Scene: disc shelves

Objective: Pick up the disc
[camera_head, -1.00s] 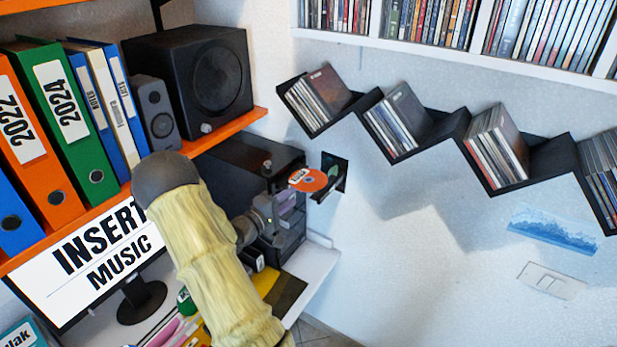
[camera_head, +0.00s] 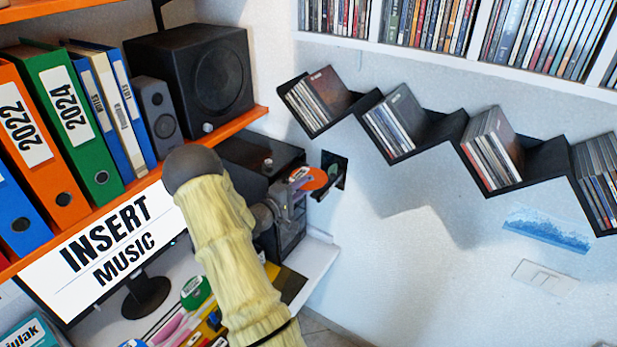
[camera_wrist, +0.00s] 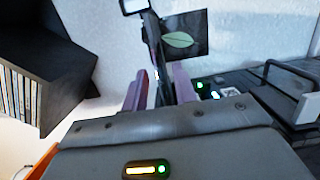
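The orange disc (camera_head: 314,178) is at the black slot on the white wall, in front of the dark box in the head view. My gripper (camera_head: 298,187) is at the disc's left side, and its fingertips overlap the disc's near edge in the picture. In the wrist view, my gripper's two purple fingers (camera_wrist: 158,90) stand apart. A thin dark upright shape (camera_wrist: 155,45), which looks like the disc seen edge-on, lies between them. I cannot tell whether either finger touches it.
A black speaker (camera_head: 195,75) stands on the orange shelf (camera_head: 240,118) at upper left. The zigzag black shelf (camera_head: 440,135) with discs hangs to the right. A monitor (camera_head: 110,245) stands below the binders.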

